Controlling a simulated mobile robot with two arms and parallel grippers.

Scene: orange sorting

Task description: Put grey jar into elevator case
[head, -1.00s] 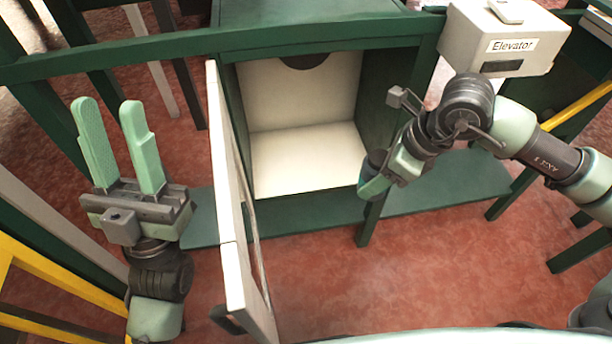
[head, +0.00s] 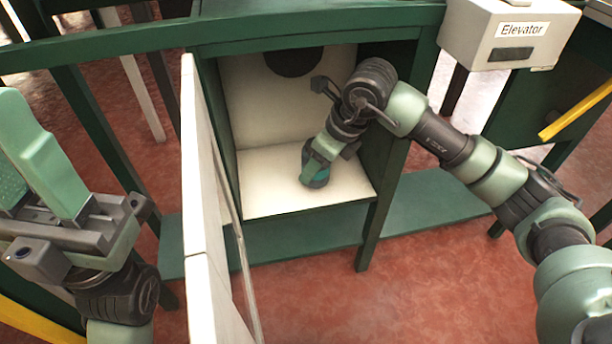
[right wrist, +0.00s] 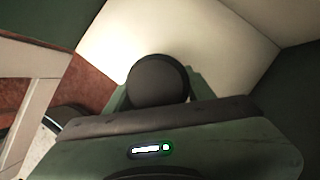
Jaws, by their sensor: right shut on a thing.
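The elevator case (head: 308,205) is a dark green cabinet with a white interior, and its door (head: 203,200) stands open to the left. My right gripper (head: 318,168) reaches inside the case, pointing down over the white floor. It is shut on the grey jar, whose dark round top (right wrist: 158,80) shows between the fingers in the right wrist view. In the head view the jar is mostly hidden by the gripper, and I cannot tell if it touches the floor. My left gripper (head: 18,150) is open and empty at the left edge.
A grey box labelled Elevator (head: 510,40) sits at the upper right. Green rails and posts frame the case, with a green lower shelf (head: 430,205) at right. The open door stands between my left gripper and the opening. Red floor lies in front.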

